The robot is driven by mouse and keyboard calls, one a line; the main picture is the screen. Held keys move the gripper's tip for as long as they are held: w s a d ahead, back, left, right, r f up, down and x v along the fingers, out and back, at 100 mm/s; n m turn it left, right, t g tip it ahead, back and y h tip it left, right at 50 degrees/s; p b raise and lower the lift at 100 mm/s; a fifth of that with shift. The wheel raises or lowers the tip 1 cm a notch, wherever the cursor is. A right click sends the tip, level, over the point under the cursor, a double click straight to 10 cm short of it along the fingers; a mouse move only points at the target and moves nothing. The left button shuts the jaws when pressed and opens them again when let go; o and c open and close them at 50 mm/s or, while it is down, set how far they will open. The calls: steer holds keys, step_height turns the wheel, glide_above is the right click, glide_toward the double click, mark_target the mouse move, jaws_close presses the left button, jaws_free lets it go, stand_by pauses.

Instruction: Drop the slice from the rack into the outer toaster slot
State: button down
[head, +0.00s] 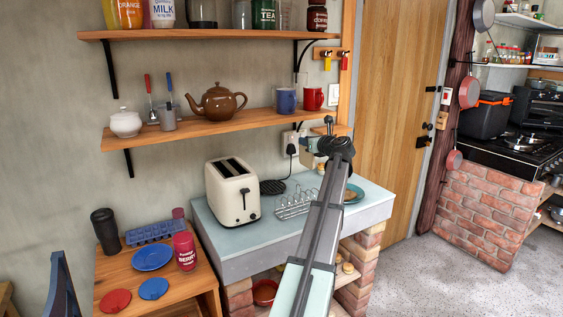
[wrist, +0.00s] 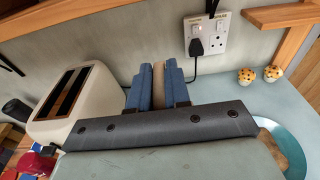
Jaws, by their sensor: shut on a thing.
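My gripper (wrist: 157,72) is shut on a brown slice (wrist: 158,88), seen edge-on between its blue fingers in the wrist view. In the head view my gripper is mostly hidden behind my wrist, and I cannot make out the slice. The cream toaster (head: 233,191) stands on the pale counter with two dark slots on top; it also shows at the left in the wrist view (wrist: 85,110). The slice is to the right of the toaster, apart from it. The wire rack (head: 293,205) stands right of the toaster, partly hidden by my arm.
A plate (head: 354,193) lies at the counter's right end, with something brown on it in the wrist view. A wooden shelf (head: 220,128) overhangs the counter.

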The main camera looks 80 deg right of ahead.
steer(key=w+a+r+n+t+y, duration=0.1)
steer(key=w+a+r, duration=0.1)
steer(key=w+a, duration=0.5)
steer(key=w+a+r+n+t+y, duration=0.15)
steer(key=w+a, duration=0.25)
steer(key=w, duration=0.5)
steer(key=a+f+m+g+h, duration=0.2)
steer(key=a+f, duration=0.1)
steer(key=a, duration=1.3)
steer(key=s+d+r+x, duration=0.1)
steer(key=d+r+x, duration=0.15)
steer(key=x, duration=1.55)
step_height(320, 180, down, 6)
steer(key=m, duration=0.1)
steer(key=shift+a+f+h, duration=0.2)
steer(key=shift+a+h, duration=0.15)
steer(key=shift+a, duration=0.1)
steer(key=shift+s+f, duration=0.1)
steer(key=shift+f, duration=0.3)
